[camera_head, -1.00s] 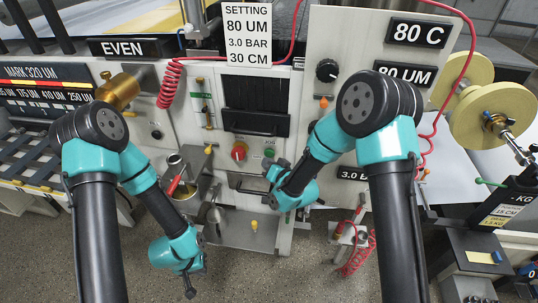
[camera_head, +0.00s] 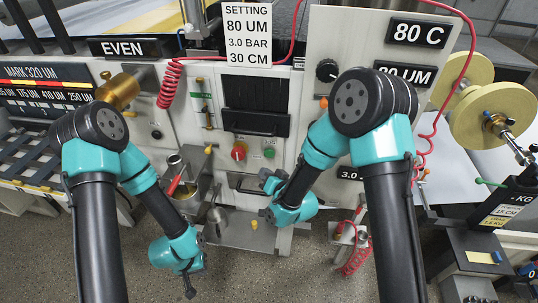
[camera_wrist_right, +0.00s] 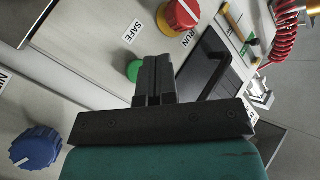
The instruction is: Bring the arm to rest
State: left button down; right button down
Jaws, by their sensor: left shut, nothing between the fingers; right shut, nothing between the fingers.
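My right arm reaches down across the front of the machine panel. Its gripper (camera_head: 268,181) is in front of the lower panel, below the red knob (camera_head: 239,151) and the green button (camera_head: 269,153). In the right wrist view the right gripper's fingers (camera_wrist_right: 154,82) are together and empty, with the green button (camera_wrist_right: 134,70) just behind them and apparently partly hidden. My left gripper (camera_head: 190,290) hangs low over the speckled floor, shut and empty, to the left of the right gripper.
A metal cup (camera_head: 181,188) stands on a bracket near the left forearm. A red coiled hose (camera_head: 357,255) hangs below the right arm. Cream rolls (camera_head: 493,118) are at the right. A blue knob (camera_wrist_right: 35,147) shows in the right wrist view. The floor at the front is open.

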dwell(0.6)
jog(key=s+d+f+g+h, duration=0.3)
jog(key=d+f, duration=0.5)
jog(key=f, duration=0.1)
jog(key=s+d+f+g+h, duration=0.1)
jog(key=s+d+f+g, duration=0.3)
jog(key=s, duration=0.6)
jog(key=s+d+f+m+g+h, duration=0.1)
jog(key=s+d+f+g, duration=0.4)
jog(key=s+d+f, duration=0.3)
jog(key=s+d, duration=0.2)
jog(key=d, duration=0.1)
jog(key=shift+s+f+g, duration=0.15)
jog(key=shift+f+g, duration=0.15)
jog(key=shift+h, duration=0.3)
